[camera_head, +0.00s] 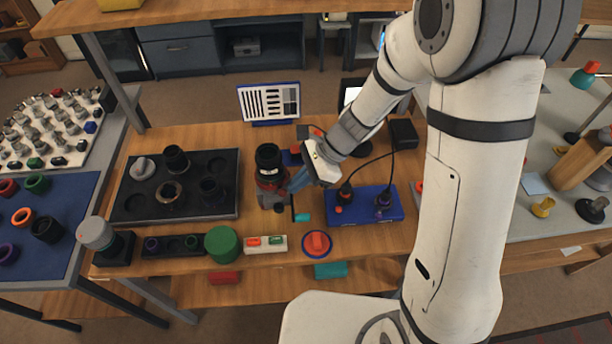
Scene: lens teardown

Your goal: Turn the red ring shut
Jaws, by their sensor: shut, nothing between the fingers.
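A black lens barrel (268,156) stands upright on the wooden bench left of my arm. A red ring (268,180) shows low on it, partly hidden by my gripper and dark parts in front. My gripper (290,187) reaches in from the right, with its blue-grey fingers beside the ring. The fingers are shut with nothing held between them. At this size I cannot tell whether they touch the ring.
A black tray (129,206) with lens parts lies to the left. A blue box (365,212) with cables sits to the right. A green cylinder (221,244) and a red knob (317,242) stand near the front edge. A test chart (268,101) stands behind.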

